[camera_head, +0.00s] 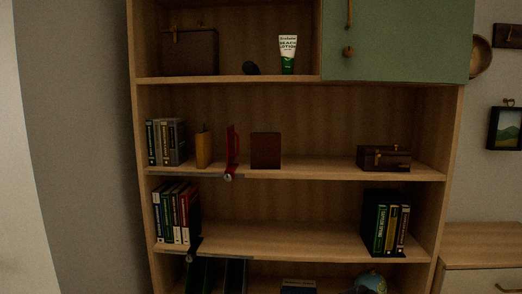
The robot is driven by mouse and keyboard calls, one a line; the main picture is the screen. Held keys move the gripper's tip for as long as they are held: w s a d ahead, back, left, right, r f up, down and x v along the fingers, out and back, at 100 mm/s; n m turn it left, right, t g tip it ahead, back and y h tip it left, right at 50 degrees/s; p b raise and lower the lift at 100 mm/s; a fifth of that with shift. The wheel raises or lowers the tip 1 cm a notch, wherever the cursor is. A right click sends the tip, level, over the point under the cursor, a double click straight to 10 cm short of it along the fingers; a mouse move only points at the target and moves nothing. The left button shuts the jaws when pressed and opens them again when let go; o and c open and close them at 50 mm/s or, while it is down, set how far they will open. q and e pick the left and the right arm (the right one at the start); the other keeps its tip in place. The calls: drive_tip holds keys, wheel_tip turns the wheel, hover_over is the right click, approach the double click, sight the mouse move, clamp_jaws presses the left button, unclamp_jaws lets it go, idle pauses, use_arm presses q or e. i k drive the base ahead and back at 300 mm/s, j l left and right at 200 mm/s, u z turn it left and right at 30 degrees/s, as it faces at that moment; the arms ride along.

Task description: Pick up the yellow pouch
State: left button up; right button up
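A small yellow upright item (203,149), which looks like the yellow pouch, stands on the middle shelf of the bookcase. It is right of a group of books (168,142) and left of a thin red item (232,146), apart from both. Neither of my grippers shows in the head view, so their distance from the yellow item cannot be told.
A dark brown block-like item (265,150) and a small brown case (384,158) share the middle shelf (315,174). Books stand at both ends of the lower shelf (290,240), with bare room between. A lotion tube (288,55) stands above, beside a green door (400,40).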

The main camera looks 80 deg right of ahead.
sight(203, 139)
drive_tip(key=z, duration=2.25)
